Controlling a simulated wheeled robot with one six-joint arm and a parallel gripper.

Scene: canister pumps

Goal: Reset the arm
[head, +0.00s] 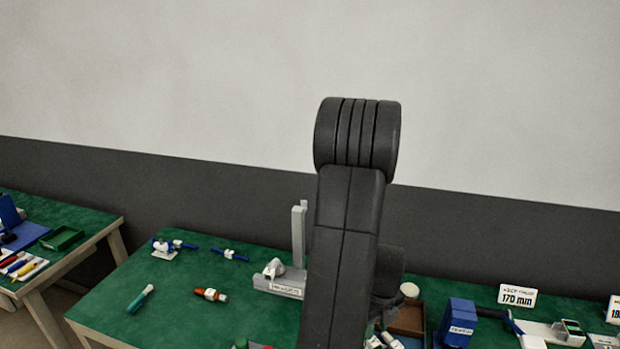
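My dark arm stands up through the middle of the head view, with its thick rounded joint at the top. Another dark part of it shows lower down, on the right behind the upright link. My gripper is not visible; whether it is open or shut does not show. The arm hides part of the green-topped table (185,318) and whatever lies behind it.
On the table lie a teal-handled tool (141,298), an orange-and-white piece (210,295), blue-and-white fittings (230,255) and a grey stand (299,235). Right of my arm are a brown tray (409,318), a blue block (460,320) and a "170 mm" sign (517,296). Another table (93,219) stands left.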

